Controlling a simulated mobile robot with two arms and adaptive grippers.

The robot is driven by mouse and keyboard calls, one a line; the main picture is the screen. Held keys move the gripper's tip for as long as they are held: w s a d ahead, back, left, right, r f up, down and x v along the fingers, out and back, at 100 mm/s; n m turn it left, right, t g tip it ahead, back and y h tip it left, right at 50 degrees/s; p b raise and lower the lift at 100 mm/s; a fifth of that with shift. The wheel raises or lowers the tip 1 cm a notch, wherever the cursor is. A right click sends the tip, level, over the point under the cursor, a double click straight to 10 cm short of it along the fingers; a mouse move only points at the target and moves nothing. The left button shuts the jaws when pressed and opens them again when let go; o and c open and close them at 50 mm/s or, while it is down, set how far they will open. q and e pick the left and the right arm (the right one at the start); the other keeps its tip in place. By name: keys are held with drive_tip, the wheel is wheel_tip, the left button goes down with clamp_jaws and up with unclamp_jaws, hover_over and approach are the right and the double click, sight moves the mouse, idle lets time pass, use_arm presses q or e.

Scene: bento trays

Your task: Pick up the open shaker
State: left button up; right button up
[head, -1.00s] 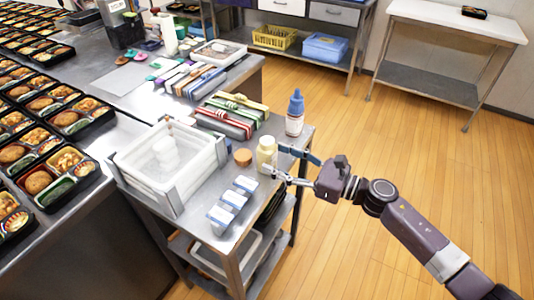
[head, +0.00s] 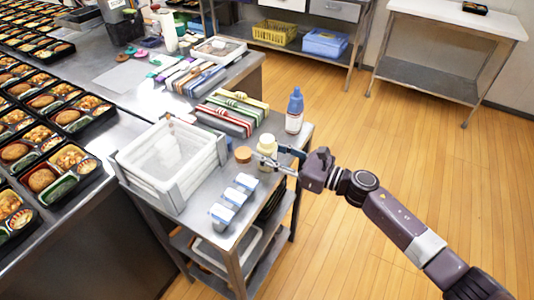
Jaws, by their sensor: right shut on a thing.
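The open shaker (head: 267,145) is a small pale-yellow jar standing upright near the right edge of the steel cart. I cannot tell whether the shaker's base is clear of the cart top. My left gripper is not in view.
A blue-capped bottle (head: 295,112) stands behind the shaker. Several blue-and-white containers (head: 234,199) line the cart's front. A translucent bin (head: 203,176) fills its left side. Open floor is at the right.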

drive_tip(key=shift+r, duration=0.15)
wheel_tip(320, 180, up, 20)
drive_tip(key=p, duration=0.2)
idle(0.3)
drive_tip(key=o, duration=0.6)
